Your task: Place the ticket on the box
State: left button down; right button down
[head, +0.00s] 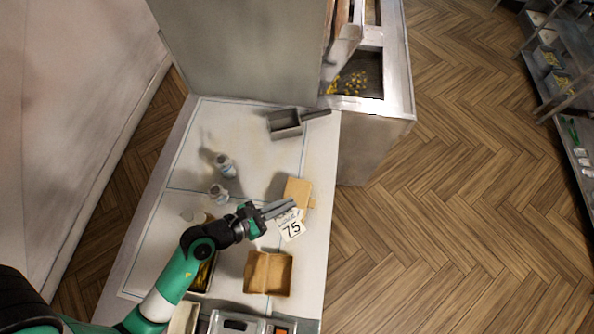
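The ticket (291,229) is a small white card with a black "75", face toward the camera. My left gripper (292,205) has its grey fingers close together at the ticket's upper edge and appears shut on it. A closed light-brown box (298,189) lies on the counter just behind the fingers, partly covered by them. The ticket shows at the box's near side; whether it touches the box I cannot tell. A second brown box (268,273), open, stands nearer the camera. My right gripper is not in view.
The white counter (255,130) holds two small shakers (225,166) (218,193) left of the gripper and a grey metal tray (285,124) at the back. A fryer station (370,75) with yellow food stands behind right. The counter's right edge is close to the box.

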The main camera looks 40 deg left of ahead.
pick_arm(q)
jog(key=shift+s+d+f, duration=0.25)
jog(key=shift+d, duration=0.15)
jog(key=w+a+f+b, duration=0.2)
jog(key=w+a+f, duration=0.2)
jog(key=w+a, duration=0.25)
jog(key=b, duration=0.3)
send_over(295, 182)
jog(key=f, duration=0.3)
jog(key=s+f, duration=0.1)
jog(key=f, duration=0.1)
jog(key=shift+d, duration=0.2)
jog(key=shift+w+a+f, duration=0.15)
jog(key=shift+w, duration=0.15)
jog(key=shift+w+a+f+b, duration=0.1)
jog(key=shift+f+b, duration=0.15)
jog(key=shift+f, duration=0.65)
jog(key=shift+w+a+f+b, duration=0.1)
jog(key=shift+f+b, duration=0.15)
jog(key=shift+f, duration=0.65)
jog(key=shift+f, duration=0.25)
jog(key=c, duration=1.1)
grip_release()
jog(key=shift+r, duration=0.1)
jog(key=shift+o, duration=0.2)
